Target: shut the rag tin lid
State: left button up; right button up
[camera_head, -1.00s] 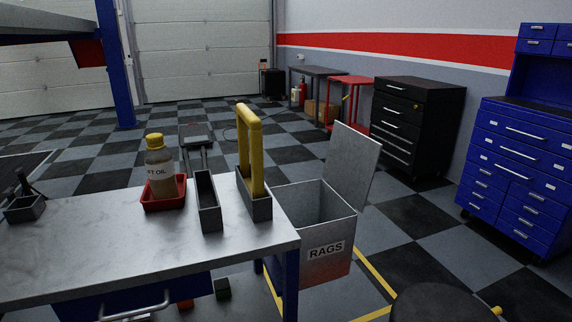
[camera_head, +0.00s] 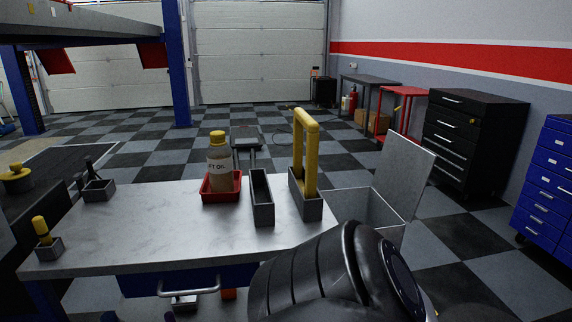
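The rag tin (camera_head: 361,207) is a grey open-topped metal box on the floor, just past the right end of the workbench. Its lid (camera_head: 404,177) is a flat grey plate that stands up, tilted back, at the tin's right side, so the tin is open. The tin's front and its label are hidden behind a dark part of my arm (camera_head: 318,275). Neither gripper's fingers can be made out.
The metal workbench (camera_head: 150,235) holds a red tray (camera_head: 209,194) with an oil bottle (camera_head: 221,165), a narrow grey bin (camera_head: 262,198) and a yellow-handled item (camera_head: 311,150) in a holder. Black (camera_head: 470,140) and blue (camera_head: 548,175) cabinets stand at right.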

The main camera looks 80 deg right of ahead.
aim_at(403, 170)
jog(key=k, duration=2.75)
jog(key=z, duration=1.7)
jog(key=i, duration=0.5)
jog(key=z, duration=0.1)
jog(key=k, duration=1.65)
jog(key=z, duration=1.25)
jog(key=i, duration=4.3)
jog(key=u, duration=1.3)
